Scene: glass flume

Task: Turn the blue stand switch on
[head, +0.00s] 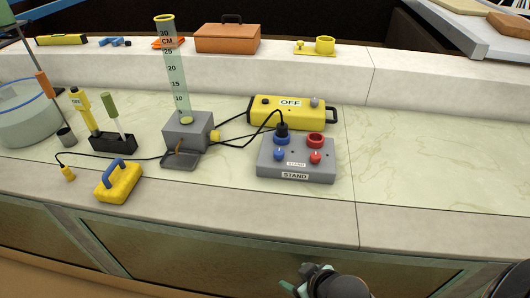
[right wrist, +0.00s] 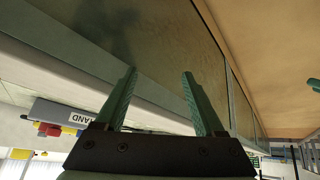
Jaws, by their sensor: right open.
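The grey stand box (head: 296,172), labelled STAND, sits on the pale counter. The small blue switch (head: 278,155) is on its top at the left, beside a red one (head: 315,157). I cannot tell which way the blue switch is set. A black plug (head: 282,128) stands in the blue socket (head: 280,140) behind it. The box shows upside down at the left of the right wrist view (right wrist: 66,112). My right gripper (head: 298,279) is low in front of the counter, well short of the box. Its jaws are open and empty in the right wrist view (right wrist: 159,76). My left gripper is out of view.
A yellow box reading OFF (head: 290,116) lies behind the stand box. To the left are a grey block (head: 187,132) with a clear scaled tube (head: 175,75), cables, a yellow block with blue handle (head: 118,183), and a black holder (head: 113,143). The counter right of the stand box is clear.

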